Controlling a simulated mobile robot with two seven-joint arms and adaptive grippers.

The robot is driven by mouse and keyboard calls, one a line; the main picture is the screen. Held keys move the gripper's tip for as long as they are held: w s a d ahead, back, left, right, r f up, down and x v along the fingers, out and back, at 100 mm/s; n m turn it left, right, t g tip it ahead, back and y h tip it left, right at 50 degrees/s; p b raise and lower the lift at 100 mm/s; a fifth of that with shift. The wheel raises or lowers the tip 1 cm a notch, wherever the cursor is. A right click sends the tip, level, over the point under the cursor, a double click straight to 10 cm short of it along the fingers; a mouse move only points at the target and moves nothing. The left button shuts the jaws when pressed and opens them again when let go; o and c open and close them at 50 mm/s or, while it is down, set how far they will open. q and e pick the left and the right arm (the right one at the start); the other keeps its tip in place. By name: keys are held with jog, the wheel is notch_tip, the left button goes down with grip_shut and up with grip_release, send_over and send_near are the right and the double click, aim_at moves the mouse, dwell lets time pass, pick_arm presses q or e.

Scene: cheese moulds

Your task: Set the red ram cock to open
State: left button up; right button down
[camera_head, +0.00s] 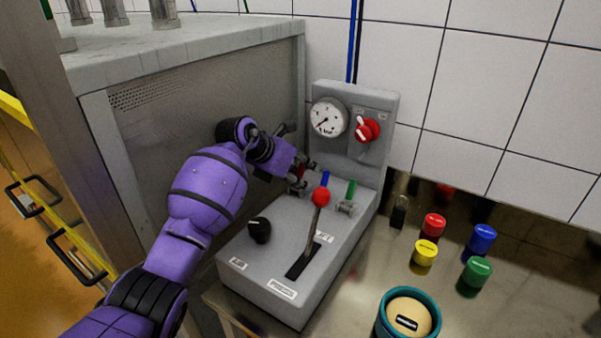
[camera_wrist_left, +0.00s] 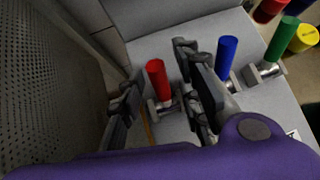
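The red ram cock (camera_wrist_left: 157,80) has a red cylindrical handle on a metal valve body on the grey control box (camera_head: 262,273). My left gripper (camera_wrist_left: 158,85) is open, with one finger on each side of the red handle. Gaps show on both sides, so it is not gripped. In the head view the gripper (camera_head: 297,180) mostly hides the red cock. My right gripper is not in view.
A red-knobbed lever (camera_head: 321,197) and a black knob (camera_head: 259,230) stand on the box in front. A gauge (camera_head: 328,117) and red rotary switch (camera_head: 367,130) are on the back panel. A perforated metal cabinet side (camera_head: 200,105) is close left. Coloured caps stand right.

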pick_arm(q)
grip_shut()
jog(key=shift+a, duration=0.15)
jog(key=shift+s+a+t, duration=0.1)
jog(key=shift+a+t, duration=0.05)
jog(key=shift+t, duration=0.25)
jog(key=shift+s+a+f+t+h, duration=0.1)
jog(key=shift+s+t+h, duration=0.15)
jog(key=shift+h, duration=0.35)
jog(key=shift+s+a+f+m+t+h+b, duration=0.15)
jog(key=shift+s+t+h+b, duration=0.1)
jog(key=shift+t+h+b, duration=0.3)
jog(key=shift+s+a+m+t+h+b, duration=0.1)
jog(key=shift+s+m+t+h+b, duration=0.1)
jog(key=shift+t+h+b, duration=0.3)
jog(key=shift+s+t, duration=0.1)
jog(key=shift+t, duration=0.2)
jog(key=shift+r, duration=0.45)
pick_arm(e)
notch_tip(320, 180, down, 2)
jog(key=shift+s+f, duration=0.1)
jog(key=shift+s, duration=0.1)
